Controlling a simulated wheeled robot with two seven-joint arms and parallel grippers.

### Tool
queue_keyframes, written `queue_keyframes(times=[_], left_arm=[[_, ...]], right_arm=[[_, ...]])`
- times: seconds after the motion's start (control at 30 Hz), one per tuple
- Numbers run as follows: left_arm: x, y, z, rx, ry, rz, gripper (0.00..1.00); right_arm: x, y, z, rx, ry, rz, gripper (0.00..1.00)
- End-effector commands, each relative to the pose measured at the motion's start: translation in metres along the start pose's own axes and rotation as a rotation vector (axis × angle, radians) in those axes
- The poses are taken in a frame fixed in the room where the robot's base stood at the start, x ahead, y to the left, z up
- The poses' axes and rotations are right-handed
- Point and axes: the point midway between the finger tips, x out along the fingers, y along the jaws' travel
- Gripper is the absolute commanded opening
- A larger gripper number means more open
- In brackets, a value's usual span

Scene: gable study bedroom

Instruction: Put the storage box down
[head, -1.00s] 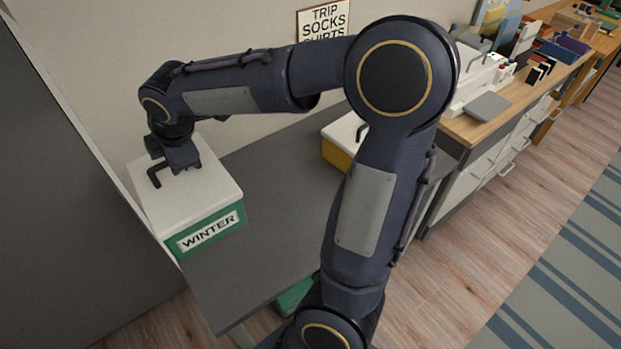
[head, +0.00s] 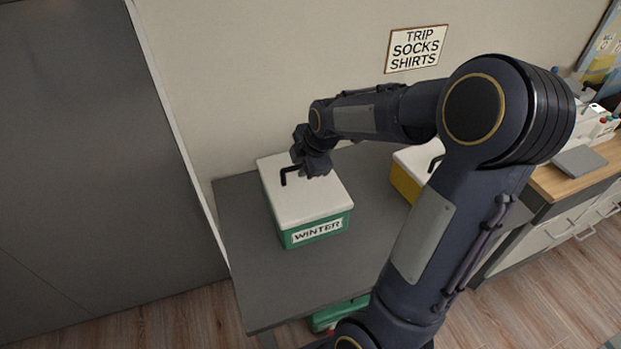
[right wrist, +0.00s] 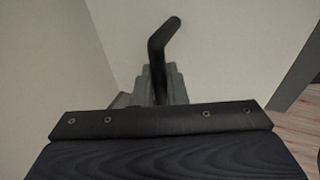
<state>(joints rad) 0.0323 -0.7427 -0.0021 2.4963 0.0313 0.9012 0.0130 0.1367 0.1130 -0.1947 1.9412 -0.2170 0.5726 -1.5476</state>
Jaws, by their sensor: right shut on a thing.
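The storage box (head: 315,215) is green with a white lid and a "WINTER" label on its front. It is upright over the left part of the grey table (head: 270,285), with bare table to its left and in front. I cannot tell for sure whether its base touches the table. My right gripper (head: 301,172) is above the lid, shut on the box's dark handle. The right wrist view shows the handle (right wrist: 158,50) reaching out past the gripper (right wrist: 160,88), over the pale lid. My left gripper is not in view.
A yellow box (head: 404,184) with a white lid stands right of the green one, partly behind my arm. Something green (head: 340,313) shows low under the table's front edge. A wall is behind the table, and a dark panel (head: 90,150) is at left.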

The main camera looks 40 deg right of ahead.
Motion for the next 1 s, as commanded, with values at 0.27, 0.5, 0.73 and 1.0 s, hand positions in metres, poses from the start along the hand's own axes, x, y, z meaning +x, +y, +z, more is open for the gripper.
queue_keyframes(times=[0.27,0.5,0.73,1.0], left_arm=[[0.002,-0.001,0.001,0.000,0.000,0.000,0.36],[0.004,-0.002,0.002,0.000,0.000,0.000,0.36],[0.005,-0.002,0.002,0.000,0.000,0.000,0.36],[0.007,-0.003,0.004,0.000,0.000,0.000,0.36]], right_arm=[[0.014,-0.005,0.017,0.001,-0.001,0.003,0.00],[0.038,-0.015,0.026,0.000,0.000,0.000,0.00],[0.046,-0.019,0.027,0.000,0.000,0.004,0.00],[0.049,-0.020,0.027,0.000,0.000,0.001,0.13]])
